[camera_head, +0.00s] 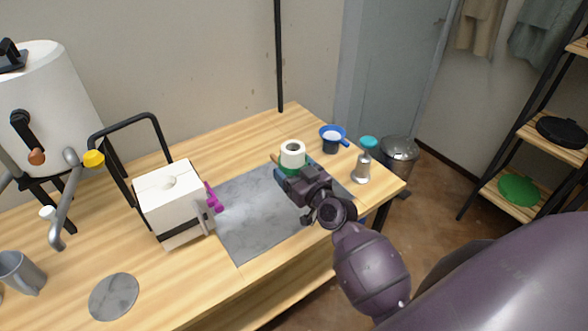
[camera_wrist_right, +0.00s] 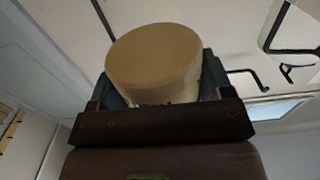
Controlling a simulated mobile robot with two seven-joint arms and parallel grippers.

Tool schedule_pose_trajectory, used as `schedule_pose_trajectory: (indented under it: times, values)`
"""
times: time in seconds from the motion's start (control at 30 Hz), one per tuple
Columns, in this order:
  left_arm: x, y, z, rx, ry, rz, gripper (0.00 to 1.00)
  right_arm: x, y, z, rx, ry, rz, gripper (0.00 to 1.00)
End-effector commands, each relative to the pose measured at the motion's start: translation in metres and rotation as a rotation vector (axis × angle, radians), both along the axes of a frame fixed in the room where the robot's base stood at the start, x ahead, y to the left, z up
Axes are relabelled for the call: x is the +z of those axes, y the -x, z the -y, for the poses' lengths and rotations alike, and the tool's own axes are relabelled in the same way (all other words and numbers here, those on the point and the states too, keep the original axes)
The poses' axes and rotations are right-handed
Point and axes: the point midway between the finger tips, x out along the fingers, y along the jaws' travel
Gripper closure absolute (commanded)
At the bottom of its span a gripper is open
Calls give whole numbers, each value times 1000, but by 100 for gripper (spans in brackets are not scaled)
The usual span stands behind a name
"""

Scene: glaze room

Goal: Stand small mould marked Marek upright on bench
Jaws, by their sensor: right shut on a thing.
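The small mould (camera_head: 292,153) is a short off-white cylinder with a dark round hole in its top. My right gripper (camera_head: 290,174) is shut on it, over the far right part of the grey mat on the bench. It looks about upright, with a green patch just below it. In the right wrist view the mould (camera_wrist_right: 155,62) shows a plain flat round end, between the dark jaws of the gripper (camera_wrist_right: 160,98). Dark marks on its side are partly hidden and unreadable. I cannot tell whether it touches the bench. My left gripper is not in view.
The grey mat (camera_head: 245,228) is mostly bare. A white block (camera_head: 168,200) with a magenta clamp (camera_head: 214,198) stands left of it. A blue sieve (camera_head: 333,133) and teal-topped bottle (camera_head: 363,165) stand right. A mug (camera_head: 22,273) and grey disc (camera_head: 114,296) are at front left.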

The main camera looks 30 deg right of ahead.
Motion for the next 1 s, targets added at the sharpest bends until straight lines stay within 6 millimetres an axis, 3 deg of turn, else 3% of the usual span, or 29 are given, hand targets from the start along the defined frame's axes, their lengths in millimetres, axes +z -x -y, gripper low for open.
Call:
schedule_pose_trajectory:
  times: [0.8, 1.0]
  values:
    - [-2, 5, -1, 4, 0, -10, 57, 1, 0, 0, 0, 6, 2, 60]
    - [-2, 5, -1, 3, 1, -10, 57, 18, 2, -9, -9, 3, 5, 60]
